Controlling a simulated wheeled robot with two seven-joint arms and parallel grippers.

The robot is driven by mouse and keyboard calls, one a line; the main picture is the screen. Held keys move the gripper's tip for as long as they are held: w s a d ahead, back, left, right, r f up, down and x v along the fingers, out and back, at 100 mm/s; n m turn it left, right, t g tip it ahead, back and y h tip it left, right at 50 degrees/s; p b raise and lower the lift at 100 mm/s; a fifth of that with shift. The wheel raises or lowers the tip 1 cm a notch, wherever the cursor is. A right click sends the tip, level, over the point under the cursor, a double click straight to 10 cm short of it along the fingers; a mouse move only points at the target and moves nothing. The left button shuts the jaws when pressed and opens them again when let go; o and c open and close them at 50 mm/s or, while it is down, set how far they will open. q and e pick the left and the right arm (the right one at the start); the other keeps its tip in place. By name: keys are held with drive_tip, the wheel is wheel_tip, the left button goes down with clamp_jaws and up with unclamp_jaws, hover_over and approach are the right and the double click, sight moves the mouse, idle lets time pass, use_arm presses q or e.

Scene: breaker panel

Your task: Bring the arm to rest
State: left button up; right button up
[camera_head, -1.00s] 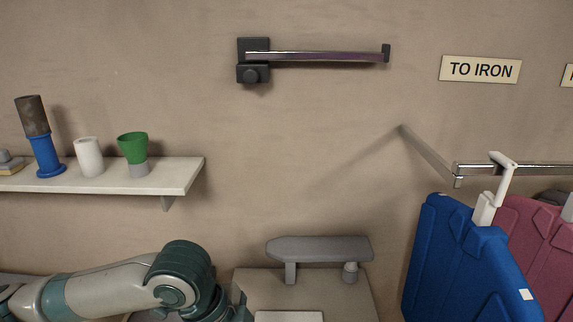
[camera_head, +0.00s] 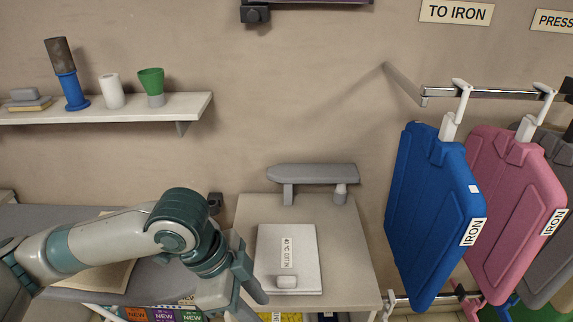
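My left arm (camera_head: 130,238) comes in from the left and bends down at a green joint, over the table area. My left gripper (camera_head: 245,285) points down beside the left edge of a small beige table. One dark finger shows clearly; the gap between the fingers is hidden, so I cannot tell whether it is open. No object shows in it. My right arm and gripper are out of view.
A pale labelled slab (camera_head: 287,258) lies on the beige table (camera_head: 350,270), close to the gripper. A grey sleeve board (camera_head: 312,174) stands behind. A shelf (camera_head: 190,106) holds cups. Blue (camera_head: 432,215) and pink (camera_head: 515,205) garment-like panels hang from a rail (camera_head: 495,93).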

use_arm(q)
drive_tip(key=shift+d+f+n+t+h, duration=1)
drive_tip(key=shift+d+f+n+h, duration=0.55)
drive_tip(key=shift+d+f, duration=1.2)
wheel_tip(320, 180, down, 6)
drive_tip(key=a+n+t, duration=0.2)
drive_tip(key=a+n, duration=0.1)
drive_tip(key=n, duration=0.2)
drive_tip(key=s+a+f+n+y, duration=0.4)
drive_tip(key=s+a+f, duration=0.35)
drive_tip(key=a, duration=0.25)
drive_tip(key=s+a+f+n+y, duration=0.35)
drive_tip(key=s+a+f, duration=0.4)
drive_tip(key=a, duration=0.25)
wheel_tip(320, 180, down, 28)
drive_tip(key=s+f+g+b, duration=0.1)
drive_tip(key=s+g+b, duration=0.1)
drive_tip(key=s+a+f+g+b, duration=0.1)
drive_tip(key=s+a+f+b, duration=0.1)
drive_tip(key=s+f, duration=1.6)
wheel_tip(320, 180, down, 3)
drive_tip(key=shift+s+a+r, duration=0.15)
drive_tip(key=shift+a+r, duration=0.05)
drive_tip(key=shift+a, duration=0.15)
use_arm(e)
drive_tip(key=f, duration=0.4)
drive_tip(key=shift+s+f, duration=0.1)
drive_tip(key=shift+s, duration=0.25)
